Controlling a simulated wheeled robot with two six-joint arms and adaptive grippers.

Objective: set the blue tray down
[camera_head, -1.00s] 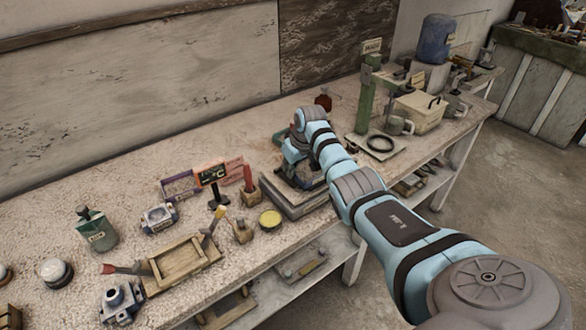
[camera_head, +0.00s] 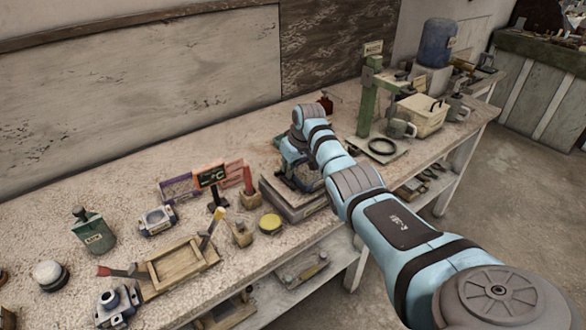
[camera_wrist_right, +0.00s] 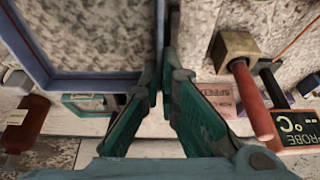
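The blue tray (camera_wrist_right: 95,84) shows in the right wrist view at the upper left. I see its blue rim, one corner and its mottled grey inside. My right gripper (camera_wrist_right: 165,76) has its teal fingers close together, with the tray's wall near that corner between the tips. My left gripper is not in view.
A red-handled tool in a wooden block (camera_wrist_right: 240,60) and a probe sign (camera_wrist_right: 298,130) stand right of the fingers. A red-brown bottle (camera_wrist_right: 26,125) is at the left. A green stand (camera_head: 368,100) is to the right.

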